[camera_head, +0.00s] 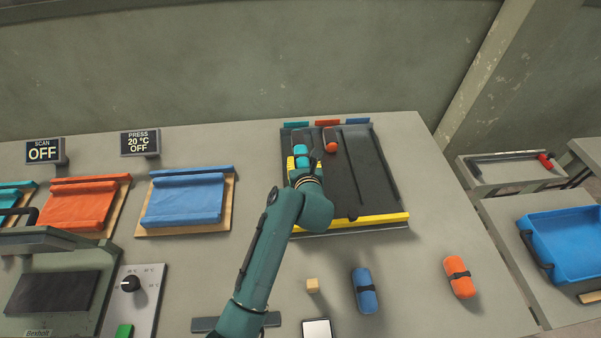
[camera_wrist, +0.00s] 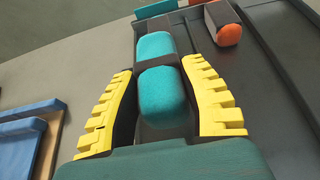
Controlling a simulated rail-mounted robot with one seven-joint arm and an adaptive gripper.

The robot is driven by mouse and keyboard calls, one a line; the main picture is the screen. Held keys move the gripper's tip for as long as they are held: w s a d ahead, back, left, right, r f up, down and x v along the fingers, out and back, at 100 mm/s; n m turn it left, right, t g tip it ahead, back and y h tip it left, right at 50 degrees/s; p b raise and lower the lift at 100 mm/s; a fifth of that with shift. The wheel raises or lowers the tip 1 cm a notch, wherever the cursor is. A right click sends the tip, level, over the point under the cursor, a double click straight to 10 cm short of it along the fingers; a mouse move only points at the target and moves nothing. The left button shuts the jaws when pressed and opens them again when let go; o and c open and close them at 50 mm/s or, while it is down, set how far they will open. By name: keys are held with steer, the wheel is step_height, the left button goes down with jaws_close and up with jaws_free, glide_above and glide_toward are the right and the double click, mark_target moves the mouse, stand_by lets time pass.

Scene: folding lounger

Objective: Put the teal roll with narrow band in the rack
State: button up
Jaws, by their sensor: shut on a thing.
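The teal roll (camera_head: 301,150) has a dark band around its middle and lies in the left lane of the black rack (camera_head: 347,180), below the teal marker (camera_head: 295,126). In the wrist view the teal roll (camera_wrist: 163,90) is between the yellow fingers, its far half showing beyond the band. My gripper (camera_head: 304,162) is shut on it, and it also shows in the wrist view (camera_wrist: 165,95). The roll's underside is hidden, so I cannot tell whether it rests on the rack.
An orange roll (camera_head: 331,140) lies in the middle lane, under the red marker (camera_head: 327,123). The right lane under the blue marker (camera_head: 357,121) looks empty.

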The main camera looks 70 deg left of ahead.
step_height(320, 180, down, 6)
steer(key=shift+f+b, duration=0.15)
steer(key=shift+b, duration=0.75)
steer(key=shift+f, duration=0.1)
steer(key=o, duration=1.1)
steer(key=shift+f, duration=0.1)
steer(key=shift+o, duration=0.2)
steer(key=p+v, duration=0.3)
steer(key=v, duration=0.9)
steer(key=shift+d+p, duration=0.1)
steer(key=shift+p, duration=0.3)
